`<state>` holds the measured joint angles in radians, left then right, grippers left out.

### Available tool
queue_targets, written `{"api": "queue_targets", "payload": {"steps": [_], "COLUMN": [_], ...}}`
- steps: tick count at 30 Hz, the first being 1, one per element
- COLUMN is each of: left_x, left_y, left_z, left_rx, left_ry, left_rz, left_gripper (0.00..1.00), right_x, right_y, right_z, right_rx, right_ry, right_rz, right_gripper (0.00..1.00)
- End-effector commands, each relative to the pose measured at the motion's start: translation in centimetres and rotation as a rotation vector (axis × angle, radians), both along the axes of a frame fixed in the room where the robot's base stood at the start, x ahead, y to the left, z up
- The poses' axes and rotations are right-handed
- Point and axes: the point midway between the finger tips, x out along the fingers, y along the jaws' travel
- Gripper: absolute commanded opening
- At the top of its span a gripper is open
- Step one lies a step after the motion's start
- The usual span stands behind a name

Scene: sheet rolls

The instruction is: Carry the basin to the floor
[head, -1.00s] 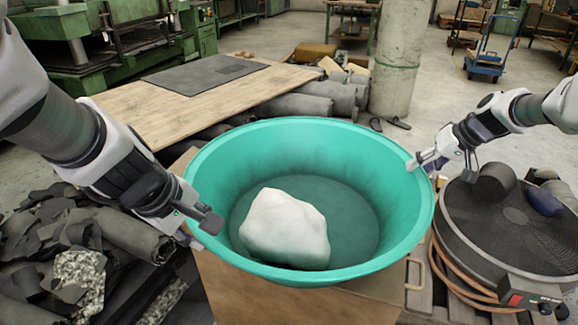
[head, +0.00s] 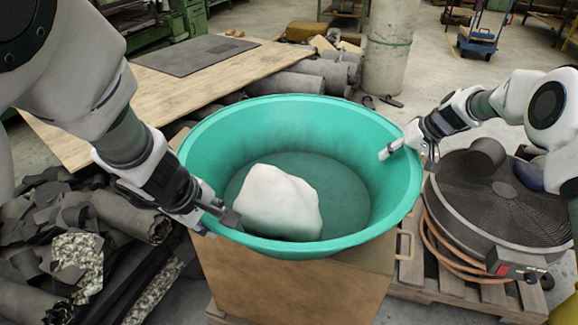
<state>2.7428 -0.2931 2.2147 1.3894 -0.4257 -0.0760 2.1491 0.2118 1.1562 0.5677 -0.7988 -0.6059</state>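The basin (head: 300,112) is a wide, round teal tub standing upright on a cardboard box (head: 290,290). A large whitish lump (head: 277,203) lies inside it, toward the front left. My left gripper (head: 218,225) is at the basin's front-left rim, with one finger inside the wall and the other outside. My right gripper (head: 408,150) is at the right rim, with one finger reaching inside and the other partly hidden outside. Both grippers look open around the rim; contact with the wall cannot be made out.
A fan-like round machine (head: 495,200) and a coiled hose stand on a wooden pallet (head: 450,290) at right. Dark scraps and sheet rolls (head: 130,215) crowd the left. A wooden board (head: 160,95) and a pillar (head: 390,45) are behind. Some bare floor shows behind right.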

Motion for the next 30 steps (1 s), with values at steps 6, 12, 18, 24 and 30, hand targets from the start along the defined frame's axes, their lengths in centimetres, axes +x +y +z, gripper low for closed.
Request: {"api": "queue_targets", "payload": {"steps": [6, 12, 18, 24, 30], "left_x": [0.0, 0.0, 0.0, 0.0, 0.0], "left_y": [0.0, 0.0, 0.0, 0.0, 0.0], "left_z": [0.0, 0.0, 0.1, 1.9, 4.6], "left_rx": [0.0, -0.001, -0.001, -0.001, -0.001], "left_ry": [0.0, 0.0, -0.001, -0.001, -0.001], "left_rz": [0.0, 0.0, 0.0, 0.0, 0.0], "left_gripper": [0.0, 0.0, 0.0, 0.0, 0.0], "right_x": [0.0, 0.0, 0.0, 0.0, 0.0], "right_y": [0.0, 0.0, 0.0, 0.0, 0.0], "right_z": [0.0, 0.0, 0.2, 1.9, 4.7], "right_rx": [0.0, 0.0, 0.0, 0.0, 0.0], "right_ry": [0.0, 0.0, -0.001, -0.002, -0.002], "right_rz": [0.0, -0.001, 0.0, -0.001, -0.001], "right_gripper": [0.0, 0.0, 0.0, 0.0, 0.0]}}
